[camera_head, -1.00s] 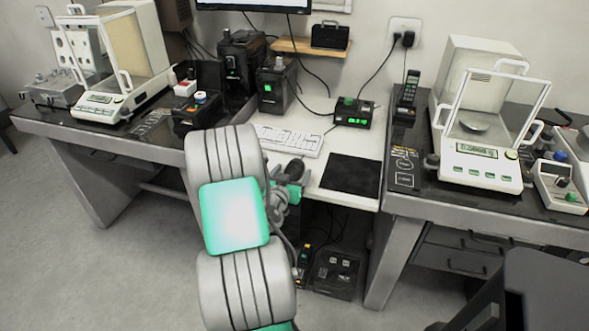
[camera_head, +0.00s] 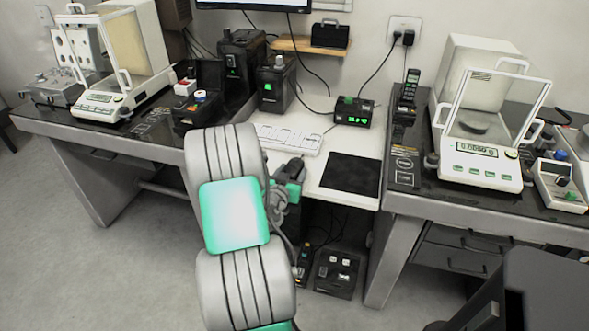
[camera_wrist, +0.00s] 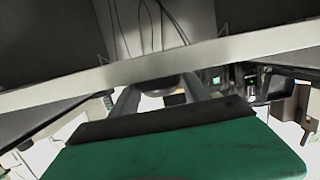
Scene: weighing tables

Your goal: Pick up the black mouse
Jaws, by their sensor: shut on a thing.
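The black mouse (camera_head: 295,165) is a small dark shape at the front of the white desk, left of the black mouse pad. It is partly hidden by my gripper (camera_head: 289,174), which is shut on it. In the wrist view, the two grey fingers of my gripper (camera_wrist: 162,92) reach forward with a rounded, shaded thing between them, near the pale desk edge. I cannot tell from these views how far the mouse is off the desk.
The black mouse pad (camera_head: 350,173) lies right of my gripper. The white keyboard (camera_head: 287,138) is behind it. A black box with a green display (camera_head: 354,112) stands further back. Dark tables with balances flank the desk. A dark unit (camera_head: 337,272) sits below the desk.

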